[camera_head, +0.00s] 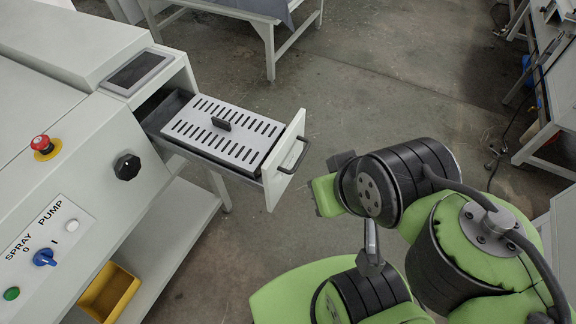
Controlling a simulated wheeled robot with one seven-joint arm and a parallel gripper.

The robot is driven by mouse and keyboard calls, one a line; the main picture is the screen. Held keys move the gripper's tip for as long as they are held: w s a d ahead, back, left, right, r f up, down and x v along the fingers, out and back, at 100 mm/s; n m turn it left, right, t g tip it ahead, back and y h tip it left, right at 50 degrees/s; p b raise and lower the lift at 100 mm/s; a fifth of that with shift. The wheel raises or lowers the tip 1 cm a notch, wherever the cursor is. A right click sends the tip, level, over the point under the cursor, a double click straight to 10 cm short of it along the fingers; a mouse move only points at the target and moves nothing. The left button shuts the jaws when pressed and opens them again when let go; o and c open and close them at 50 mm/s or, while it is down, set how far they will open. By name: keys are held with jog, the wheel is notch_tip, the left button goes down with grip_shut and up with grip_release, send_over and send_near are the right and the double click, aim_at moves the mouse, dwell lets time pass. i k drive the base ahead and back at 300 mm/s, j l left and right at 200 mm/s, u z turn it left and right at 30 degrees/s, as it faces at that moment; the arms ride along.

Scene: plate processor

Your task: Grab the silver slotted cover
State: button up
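The silver slotted cover (248,138) lies flat in the pulled-out drawer (284,163) of the white machine. It has rows of dark slots and a small black handle (221,124) standing up near its middle. The drawer's white front panel carries a dark pull handle (294,158). My green and black arm is at the right, apart from the drawer. Its fingertips cannot be made out, so I cannot tell whether my gripper is open or shut. Nothing touches the cover.
The machine has a red emergency button (43,144), a black knob (127,167), a blue switch (45,258) and a small screen (137,71). A yellow bin (108,292) sits below. White tables stand at the back and right. Open floor (345,90) lies beyond the drawer.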

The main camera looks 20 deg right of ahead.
aim_at(236, 139)
jog(key=i+j+u, duration=0.1)
jog(key=u, duration=0.4)
jog(key=i+u, duration=0.15)
jog(key=u, duration=0.3)
jog(key=i+u, duration=0.15)
jog(key=u, duration=0.35)
jog(key=i+u, duration=0.15)
jog(key=u, duration=0.35)
